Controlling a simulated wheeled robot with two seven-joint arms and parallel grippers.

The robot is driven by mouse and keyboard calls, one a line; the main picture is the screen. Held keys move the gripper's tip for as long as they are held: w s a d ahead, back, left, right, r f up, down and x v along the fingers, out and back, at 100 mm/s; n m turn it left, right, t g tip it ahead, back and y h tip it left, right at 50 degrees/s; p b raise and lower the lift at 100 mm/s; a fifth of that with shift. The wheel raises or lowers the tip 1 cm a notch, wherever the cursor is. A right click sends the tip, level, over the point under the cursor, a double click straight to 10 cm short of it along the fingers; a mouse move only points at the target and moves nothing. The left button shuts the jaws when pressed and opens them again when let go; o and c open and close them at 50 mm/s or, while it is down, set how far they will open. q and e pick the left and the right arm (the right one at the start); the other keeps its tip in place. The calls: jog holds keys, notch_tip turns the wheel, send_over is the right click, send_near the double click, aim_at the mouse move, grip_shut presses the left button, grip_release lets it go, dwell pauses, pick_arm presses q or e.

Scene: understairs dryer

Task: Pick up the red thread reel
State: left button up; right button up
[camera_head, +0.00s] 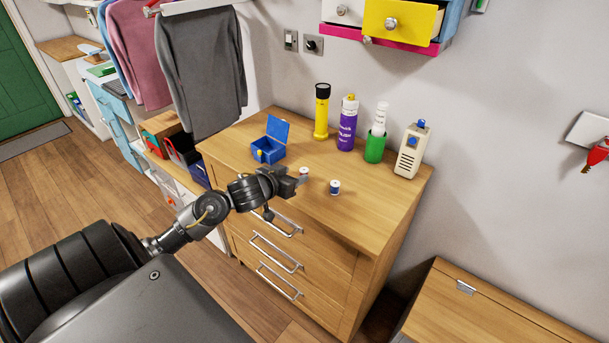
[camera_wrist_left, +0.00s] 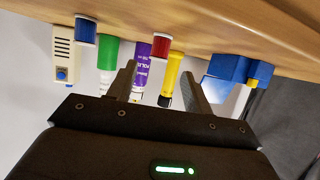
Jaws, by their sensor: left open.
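The red thread reel (camera_wrist_left: 161,45) stands on the dresser top. In the wrist view, which is upside down, it shows beyond and between my left gripper's two fingers. In the head view a small pale-topped reel (camera_head: 304,171), likely the same one, shows just past the fingertips, partly hidden by the gripper. My left gripper (camera_head: 291,182) is open and empty, at the dresser's front edge; its spread fingers show in the wrist view (camera_wrist_left: 160,88). My right gripper is out of view.
Behind the reels on the dresser (camera_head: 365,215) stand a yellow torch (camera_head: 321,112), a purple bottle (camera_head: 347,125), a green container (camera_head: 376,145) and a beige device (camera_head: 411,150). An open blue box (camera_head: 270,145) stands at the left. The dresser's right front is clear.

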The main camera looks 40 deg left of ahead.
aim_at(301, 172)
pick_arm(q)
jog(key=shift+w+a+f, duration=0.1)
jog(key=shift+w+f, duration=0.2)
jog(key=shift+w, duration=0.3)
jog(key=shift+w+f, duration=0.1)
jog(key=shift+w, duration=0.15)
jog(key=shift+w+f, duration=0.15)
jog(key=shift+w, duration=0.2)
jog(key=x, duration=0.4)
jog(key=shift+w+f, duration=0.15)
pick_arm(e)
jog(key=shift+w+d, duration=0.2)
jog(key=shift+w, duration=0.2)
pick_arm(q)
jog(key=shift+c, duration=0.2)
jog(key=c, duration=1)
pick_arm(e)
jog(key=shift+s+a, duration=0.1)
